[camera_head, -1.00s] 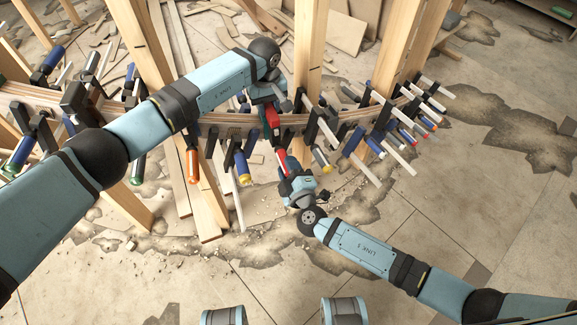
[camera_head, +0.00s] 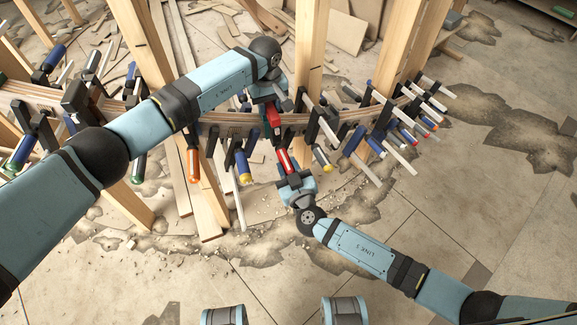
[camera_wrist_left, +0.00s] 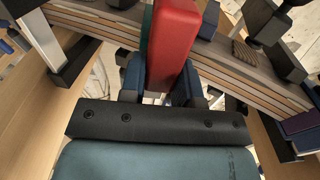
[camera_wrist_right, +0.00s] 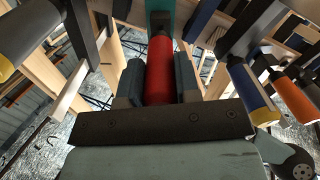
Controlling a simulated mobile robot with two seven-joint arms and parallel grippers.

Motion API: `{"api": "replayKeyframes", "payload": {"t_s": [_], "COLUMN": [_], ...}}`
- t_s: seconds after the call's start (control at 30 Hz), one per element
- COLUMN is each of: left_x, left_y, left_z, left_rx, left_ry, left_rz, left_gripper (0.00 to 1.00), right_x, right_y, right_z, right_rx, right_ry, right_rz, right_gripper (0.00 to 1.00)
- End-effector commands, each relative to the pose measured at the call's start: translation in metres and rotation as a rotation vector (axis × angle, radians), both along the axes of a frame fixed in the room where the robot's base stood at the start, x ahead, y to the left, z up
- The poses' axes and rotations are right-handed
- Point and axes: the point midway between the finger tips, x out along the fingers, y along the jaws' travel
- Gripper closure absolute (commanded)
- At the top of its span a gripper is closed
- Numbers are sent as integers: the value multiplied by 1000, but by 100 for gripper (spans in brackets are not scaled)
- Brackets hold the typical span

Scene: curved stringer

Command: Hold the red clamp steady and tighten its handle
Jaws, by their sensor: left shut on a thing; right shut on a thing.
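The red clamp (camera_head: 273,117) sits on the curved laminated stringer (camera_head: 225,119) near the middle of the head view. My left gripper (camera_head: 270,100) is at the clamp's upper part. In the left wrist view the red clamp body (camera_wrist_left: 172,45) stands between its two fingers (camera_wrist_left: 160,85), which are shut on it. The red handle (camera_head: 284,160) points down toward the front. My right gripper (camera_head: 290,176) is shut around that handle from below. In the right wrist view the red handle (camera_wrist_right: 159,70) lies between its fingers (camera_wrist_right: 158,82).
Other clamps line the stringer closely on both sides, including one with a blue handle (camera_head: 243,164) and one with an orange handle (camera_head: 193,165). A wooden post (camera_head: 308,50) rises behind the red clamp. Floor (camera_head: 420,215) in front is open, with scattered debris.

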Motion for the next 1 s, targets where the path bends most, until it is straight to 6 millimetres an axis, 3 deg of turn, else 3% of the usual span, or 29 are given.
{"api": "replayKeyframes", "payload": {"t_s": [0.4,0.9,0.93,1.0], "left_x": [0,0,1,0], "left_y": [1,1,1,1], "left_z": [0,0,0,0], "left_rx": [0,0,0,0], "left_ry": [0,-1,-1,-1], "left_rz": [1,1,1,1], "left_gripper": [100,100,100,100], "right_x": [0,0,0,0], "right_y": [0,0,0,0], "right_z": [0,-1,-1,-1], "right_rx": [163,182,182,181], "right_ry": [46,51,51,51], "right_rz": [-1,0,0,0], "right_gripper": [93,93,68,51]}}
